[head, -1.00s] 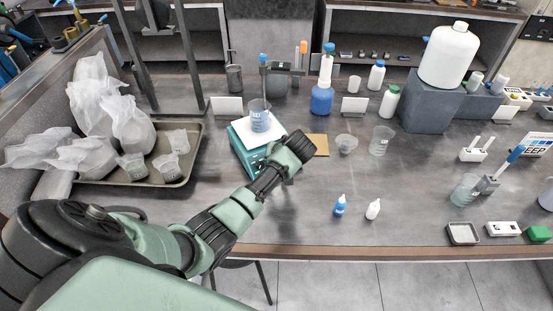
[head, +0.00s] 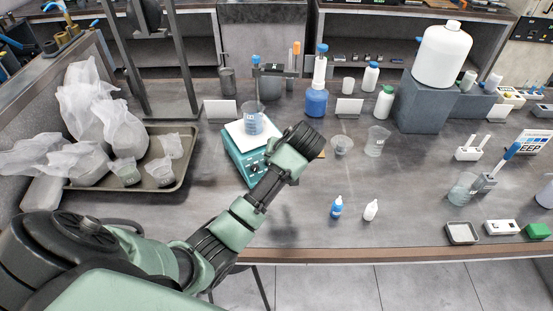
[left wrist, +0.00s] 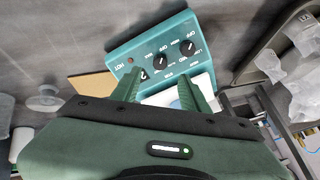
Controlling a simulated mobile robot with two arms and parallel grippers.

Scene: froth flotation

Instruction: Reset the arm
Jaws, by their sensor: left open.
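My left arm reaches in from the lower left of the head view, and its wrist (head: 298,145) hangs beside the right side of a teal stirrer hot plate (head: 235,151). The fingers are hidden behind the wrist there. In the left wrist view my left gripper (left wrist: 160,80) has its two green fingers spread with nothing held between them. The hot plate's knob panel (left wrist: 155,55) lies beyond the fingertips. A glass beaker (head: 253,121) with bluish content stands on the plate's white top. My right gripper is not in view.
A tray (head: 178,181) with bags and cups is at left. Two dropper bottles (head: 337,207) (head: 371,210) stand near the front edge.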

